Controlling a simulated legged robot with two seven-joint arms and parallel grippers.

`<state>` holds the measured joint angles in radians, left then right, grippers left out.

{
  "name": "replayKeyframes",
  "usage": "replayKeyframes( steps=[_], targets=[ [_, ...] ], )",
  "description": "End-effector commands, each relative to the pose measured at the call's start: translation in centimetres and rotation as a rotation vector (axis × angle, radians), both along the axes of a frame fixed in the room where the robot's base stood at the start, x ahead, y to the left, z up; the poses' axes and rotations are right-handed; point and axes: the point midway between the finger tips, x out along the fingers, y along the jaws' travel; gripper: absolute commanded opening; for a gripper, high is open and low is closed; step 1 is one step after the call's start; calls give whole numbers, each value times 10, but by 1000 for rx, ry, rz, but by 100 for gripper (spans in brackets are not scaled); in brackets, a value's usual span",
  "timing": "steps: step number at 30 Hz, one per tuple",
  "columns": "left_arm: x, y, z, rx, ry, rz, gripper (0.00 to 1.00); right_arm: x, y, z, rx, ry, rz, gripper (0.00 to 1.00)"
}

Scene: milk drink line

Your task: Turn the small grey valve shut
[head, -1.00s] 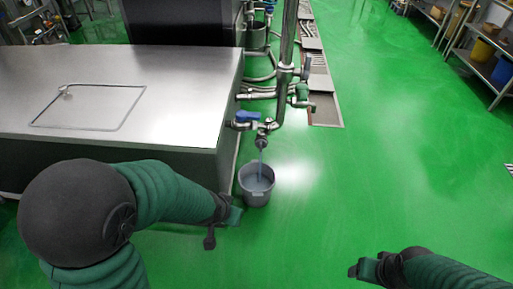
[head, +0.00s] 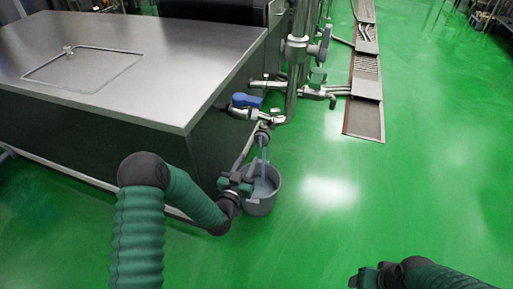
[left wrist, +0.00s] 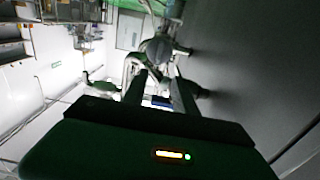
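A small grey valve handle (head: 325,41) stands on the upright steel pipe in the head view. Lower down, a blue valve handle (head: 247,100) sits on the side pipe beside the steel cabinet. Liquid runs from the spout (head: 262,136) below it into a grey bucket (head: 262,203) on the floor. My left gripper (head: 250,176) is beside the bucket's upper left rim, below the blue handle and apart from the grey one. In the left wrist view its two dark fingers (left wrist: 161,95) are apart and empty. My right gripper (head: 362,279) is low at the right; its opening is unclear.
The steel cabinet (head: 130,50) fills the left, its corner close to my left arm. A floor drain (head: 364,119) lies beyond.

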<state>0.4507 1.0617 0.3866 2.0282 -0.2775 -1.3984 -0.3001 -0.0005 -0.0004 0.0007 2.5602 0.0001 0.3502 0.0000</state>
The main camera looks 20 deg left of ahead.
Motion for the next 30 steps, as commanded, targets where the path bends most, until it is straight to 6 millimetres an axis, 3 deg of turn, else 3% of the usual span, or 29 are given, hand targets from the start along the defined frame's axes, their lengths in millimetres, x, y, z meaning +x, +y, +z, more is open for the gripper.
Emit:
replayKeyframes(
  steps=[1, 6, 12, 23, 30],
  targets=[
    [13, -1, -5, 2, -5, 0, 34, 0, 0, -12, 0, 0, -1, 68],
    [57, -2, -6, 0, -4, 0, 34, 0, -1, -33, 0, 0, -1, 68],
    [92, -3, -4, -2, 0, 0, 34, 0, -1, -47, 0, 0, -1, 68],
    [101, -3, 0, -1, 2, -1, 34, 0, -1, -48, 0, 0, -1, 68],
    [101, -3, -1, -1, 2, 0, 2, 0, -1, -48, 0, 0, -1, 68]
  ],
)
